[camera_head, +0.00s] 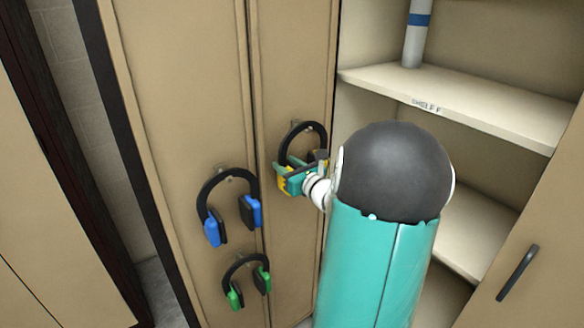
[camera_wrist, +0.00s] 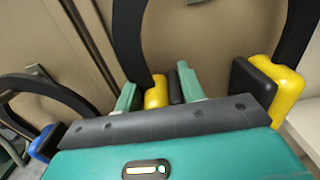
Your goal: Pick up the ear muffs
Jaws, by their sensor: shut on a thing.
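Yellow and black ear muffs (camera_head: 303,130) hang on the tan cabinet door, to the right of the other pairs. My gripper (camera_head: 296,176) is at their lower part in the head view, and my arm hides some of them. In the wrist view my green fingers (camera_wrist: 160,92) are shut on the left yellow and black cup (camera_wrist: 156,93). The other yellow cup (camera_wrist: 275,85) is to the right, free of the fingers. The black headband (camera_wrist: 128,40) rises past the top of the frame.
Blue ear muffs (camera_head: 211,187) and green ear muffs (camera_head: 246,261) hang on the door to the left and below. An open cabinet with a shelf (camera_head: 470,97) stands at right; a grey and blue cylinder (camera_head: 417,35) is on it. A door with a dark handle (camera_head: 517,273) is at lower right.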

